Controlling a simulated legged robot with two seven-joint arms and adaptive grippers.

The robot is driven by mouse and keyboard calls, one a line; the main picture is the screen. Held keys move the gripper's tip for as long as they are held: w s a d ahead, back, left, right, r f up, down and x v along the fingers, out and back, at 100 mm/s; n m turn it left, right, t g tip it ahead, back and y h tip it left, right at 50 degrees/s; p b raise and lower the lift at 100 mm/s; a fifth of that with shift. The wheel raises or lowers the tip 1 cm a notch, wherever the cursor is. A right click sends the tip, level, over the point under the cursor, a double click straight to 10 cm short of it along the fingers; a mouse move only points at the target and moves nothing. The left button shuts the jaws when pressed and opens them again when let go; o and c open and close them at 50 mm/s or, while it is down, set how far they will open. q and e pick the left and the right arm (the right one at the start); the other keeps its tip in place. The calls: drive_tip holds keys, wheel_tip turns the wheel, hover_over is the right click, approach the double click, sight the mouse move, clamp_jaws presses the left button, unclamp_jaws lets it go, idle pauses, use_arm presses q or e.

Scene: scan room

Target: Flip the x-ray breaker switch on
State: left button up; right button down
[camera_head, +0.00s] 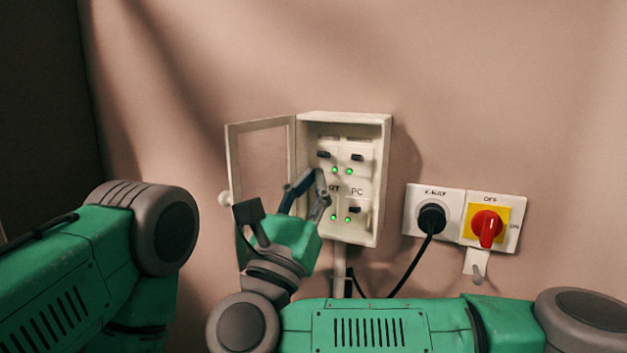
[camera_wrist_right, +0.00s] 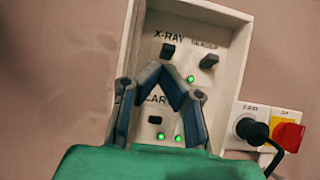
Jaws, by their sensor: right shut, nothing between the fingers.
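The x-ray breaker switch (camera_wrist_right: 168,50) is a small dark toggle under the X-RAY label, at the upper left inside the open white breaker box (camera_wrist_right: 232,80). In the head view this switch (camera_head: 323,154) is at the upper left of the box (camera_head: 384,150). My right gripper (camera_head: 317,175) is shut and empty, its fingertips just below that switch. The wrist view shows its tips (camera_wrist_right: 171,76) meeting under the toggle; I cannot tell whether they touch anything. The lower left switch is hidden by the gripper in the head view. My left gripper is out of view.
The box door (camera_head: 234,165) stands open at left. Other toggles (camera_head: 357,157) and several green lights (camera_head: 350,171) are inside the box. To its right are a black plug (camera_head: 432,218) with a cable and a red rotary switch (camera_head: 487,228). Wall above the box is clear.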

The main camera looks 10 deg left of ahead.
drive_tip(key=v, duration=1.1)
drive_tip(key=shift+f, duration=0.1)
